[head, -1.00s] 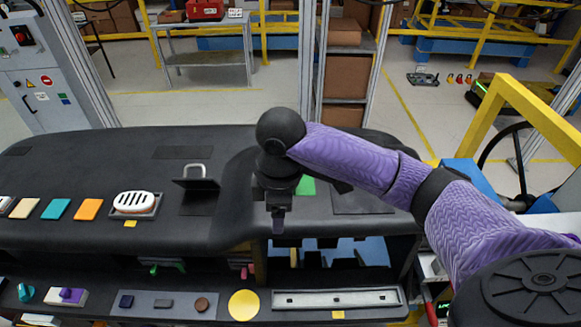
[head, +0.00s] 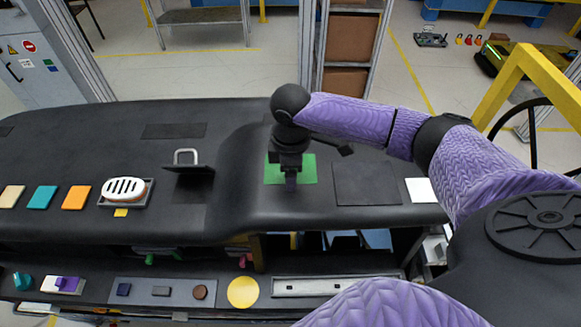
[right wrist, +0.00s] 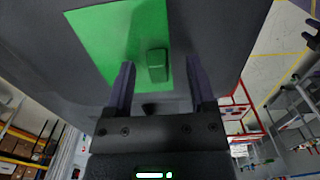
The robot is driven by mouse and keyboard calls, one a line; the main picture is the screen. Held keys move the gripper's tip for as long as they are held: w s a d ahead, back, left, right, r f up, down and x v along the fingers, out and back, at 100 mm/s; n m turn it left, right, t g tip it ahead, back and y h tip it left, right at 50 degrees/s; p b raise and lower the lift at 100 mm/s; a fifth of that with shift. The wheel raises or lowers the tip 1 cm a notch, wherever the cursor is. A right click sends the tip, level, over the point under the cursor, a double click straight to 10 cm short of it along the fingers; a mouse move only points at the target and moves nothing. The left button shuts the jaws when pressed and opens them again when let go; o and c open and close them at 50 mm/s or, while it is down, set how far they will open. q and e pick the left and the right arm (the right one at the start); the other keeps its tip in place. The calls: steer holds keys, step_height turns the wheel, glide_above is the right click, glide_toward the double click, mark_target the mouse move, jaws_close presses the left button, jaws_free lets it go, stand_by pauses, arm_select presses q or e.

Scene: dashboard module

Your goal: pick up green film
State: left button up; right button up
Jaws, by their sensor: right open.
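The green film (head: 309,172) is a flat bright green sheet lying on the black dashboard top (head: 235,150), partly hidden behind my right gripper in the head view. My right gripper (head: 291,184) points down over the film, near its front edge. In the right wrist view the film (right wrist: 105,35) shows a small raised green tab (right wrist: 157,66). The tab appears between the two open fingers of my right gripper (right wrist: 160,80), and the jaws hold nothing. I cannot tell how far the fingertips are from the film. My left gripper does not show.
Left on the dashboard are a black stand with a metal handle (head: 187,157), a white slotted piece (head: 124,189) and coloured squares (head: 75,197). A dark flat panel (head: 367,184) lies right of the film. A lower shelf holds a yellow disc (head: 243,292).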

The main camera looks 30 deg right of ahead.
steer(key=shift+w, duration=0.1)
jaws_close()
steer(key=shift+r, duration=0.15)
